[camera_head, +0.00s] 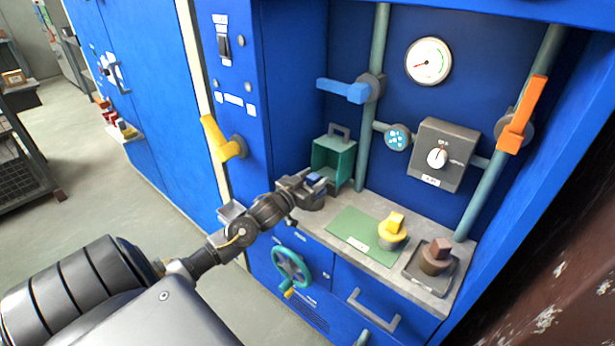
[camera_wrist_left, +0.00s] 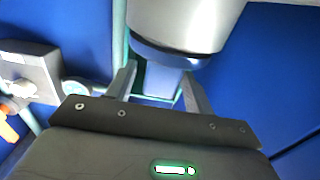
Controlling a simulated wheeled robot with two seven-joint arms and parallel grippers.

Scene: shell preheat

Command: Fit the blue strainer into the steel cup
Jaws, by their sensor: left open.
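The blue strainer shows in the left wrist view as a blue rim with a block-shaped grip (camera_wrist_left: 163,77). Its rim lies against the mouth of the pale grey steel cup (camera_wrist_left: 180,22), and it appears seated there. In the head view the blue grip (camera_head: 315,179) sits above the grey cup (camera_head: 313,203) at the counter's left end. My left gripper (camera_head: 306,187) is open there. In the left wrist view its two fingers (camera_wrist_left: 160,84) stand on either side of the grip; contact cannot be told. The strainer's lower part is hidden. My right gripper is not in view.
A teal open box (camera_head: 332,160) stands close behind the cup. A green mat (camera_head: 352,231) is to the right, with a yellow-topped piece (camera_head: 392,232) on it. A brown-topped piece (camera_head: 437,257) stands in a dark tray (camera_head: 415,274). Pipes and valve handles rise behind.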

